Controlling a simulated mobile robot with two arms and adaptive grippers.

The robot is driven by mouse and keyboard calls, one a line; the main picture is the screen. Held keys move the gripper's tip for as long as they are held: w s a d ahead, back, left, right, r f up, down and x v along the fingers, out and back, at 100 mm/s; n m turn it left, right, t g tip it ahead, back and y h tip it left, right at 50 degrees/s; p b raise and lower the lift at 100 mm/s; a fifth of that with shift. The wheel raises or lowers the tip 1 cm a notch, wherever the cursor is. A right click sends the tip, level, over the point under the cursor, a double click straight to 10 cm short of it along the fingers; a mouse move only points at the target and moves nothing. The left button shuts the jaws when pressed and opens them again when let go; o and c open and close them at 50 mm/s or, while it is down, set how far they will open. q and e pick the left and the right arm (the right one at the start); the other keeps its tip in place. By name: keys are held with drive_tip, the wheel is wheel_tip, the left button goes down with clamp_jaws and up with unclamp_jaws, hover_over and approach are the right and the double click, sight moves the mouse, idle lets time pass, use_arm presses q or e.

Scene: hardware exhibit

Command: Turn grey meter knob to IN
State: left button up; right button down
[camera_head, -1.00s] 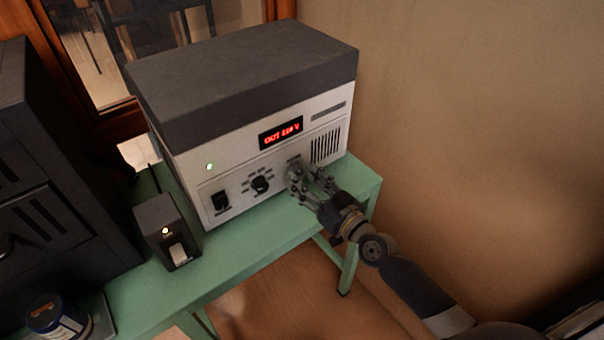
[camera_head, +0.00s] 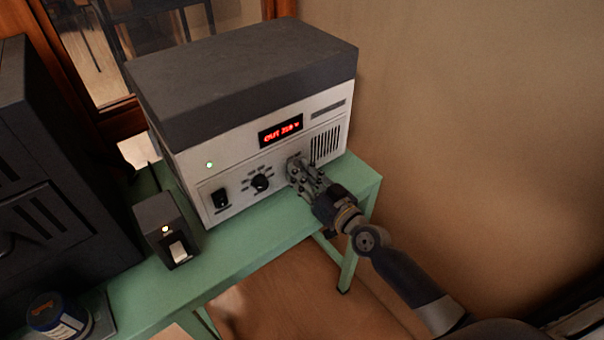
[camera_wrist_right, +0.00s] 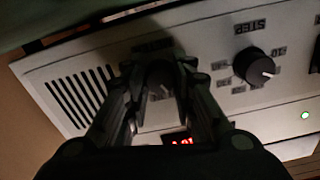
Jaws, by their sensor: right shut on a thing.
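The meter unit is a white-fronted box (camera_head: 232,168) with a dark grey top, on a green table. Its red display (camera_head: 281,132) starts with OUT and is hard to read beyond that. My right gripper (camera_head: 297,168) is at the front panel, shut on the grey meter knob, which it mostly hides in the head view. In the right wrist view the knob (camera_wrist_right: 160,76) shows dimly between the fingers; its pointer and labels cannot be made out. A black knob (camera_head: 260,183) sits to its left in the head view; it also shows in the wrist view (camera_wrist_right: 254,67), marked STEP. My left gripper is not in view.
A black rocker switch (camera_head: 221,199) and a lit green lamp (camera_head: 209,166) are at the panel's left. A small dark switch box (camera_head: 160,222) stands left of the unit on the green table (camera_head: 243,236). A blue-labelled tin (camera_head: 58,318) is front left. A wall is at the right.

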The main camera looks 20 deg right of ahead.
drive_tip(key=m, duration=0.4)
drive_tip(key=shift+a+r+m, duration=0.1)
drive_tip(key=shift+m, duration=1.8)
drive_tip(key=c, duration=1.3)
unclamp_jaws()
drive_tip(key=shift+c, duration=0.2)
drive_tip(key=v, duration=1.2)
